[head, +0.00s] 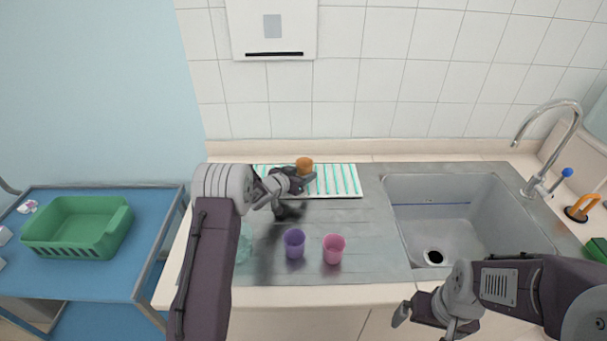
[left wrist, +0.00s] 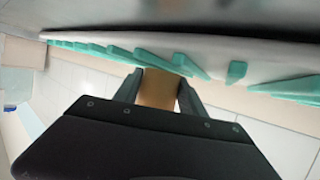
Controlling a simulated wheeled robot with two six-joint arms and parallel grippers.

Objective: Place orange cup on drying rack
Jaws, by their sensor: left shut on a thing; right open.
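The orange cup (head: 305,165) is at the back of the counter, over the white drying rack (head: 347,191) with green ridges. My left gripper (head: 303,180) is shut on the orange cup. In the left wrist view the cup (left wrist: 157,88) sits between the two fingers, close to the rack's green ridges (left wrist: 185,62). I cannot tell whether the cup touches the rack. My right gripper (head: 425,316) is open and empty, low in front of the counter's front edge near the sink.
A purple cup (head: 294,243) and a pink cup (head: 333,248) stand on the counter; a teal cup (head: 244,244) is partly hidden by my left arm. The sink (head: 456,209) is to the right. A green basket (head: 78,228) sits on a blue cart at left.

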